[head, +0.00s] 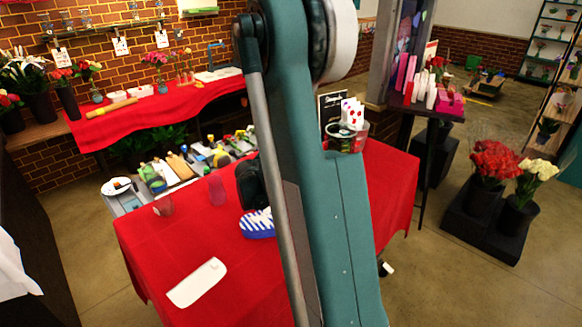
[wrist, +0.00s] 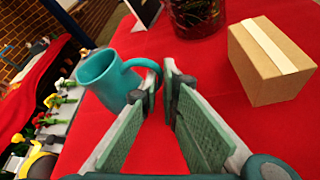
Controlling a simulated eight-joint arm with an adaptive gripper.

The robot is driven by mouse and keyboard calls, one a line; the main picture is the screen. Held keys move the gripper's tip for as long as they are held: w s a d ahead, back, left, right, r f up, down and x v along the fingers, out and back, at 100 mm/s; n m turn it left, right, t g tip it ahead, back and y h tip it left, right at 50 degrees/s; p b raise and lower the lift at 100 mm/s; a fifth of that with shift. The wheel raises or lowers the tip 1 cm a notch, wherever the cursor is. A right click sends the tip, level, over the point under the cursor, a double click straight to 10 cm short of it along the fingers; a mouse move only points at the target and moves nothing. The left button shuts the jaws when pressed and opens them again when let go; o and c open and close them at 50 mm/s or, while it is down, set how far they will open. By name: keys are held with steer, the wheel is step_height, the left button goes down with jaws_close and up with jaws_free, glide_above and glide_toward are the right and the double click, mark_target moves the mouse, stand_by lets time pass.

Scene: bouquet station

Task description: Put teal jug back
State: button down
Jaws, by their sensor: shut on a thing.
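The teal jug (wrist: 107,80) is at the left of the wrist view, its open rim toward the upper left and its handle toward my gripper. My gripper (wrist: 161,80) has its fingertips closed together at the handle, holding the jug there. The jug leans in this picture, and I cannot tell whether its base touches the red cloth. In the head view my arm covers the middle of the table, and the jug and gripper are hidden.
A cardboard box (wrist: 275,75) stands right of my gripper. A dark glass vessel (wrist: 195,15) and a black-framed sign (wrist: 145,12) stand behind. A white tray (head: 198,283), a striped blue item (head: 257,224) and a pink glass (head: 217,190) are on the red table (head: 150,245).

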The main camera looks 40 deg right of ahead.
steer(key=shift+f, duration=0.6)
steer(key=shift+f, duration=0.2)
steer(key=c, duration=2.6)
jaws_free()
steer(key=shift+r, duration=0.2)
steer(key=shift+a+r, duration=0.1)
steer(key=shift+a, duration=0.05)
steer(key=p+v, duration=0.1)
steer(key=v, duration=1)
steer(key=shift+a, duration=0.35)
steer(key=shift+s+r, duration=0.1)
steer(key=shift+s, duration=0.05)
steer(key=shift+a, duration=0.1)
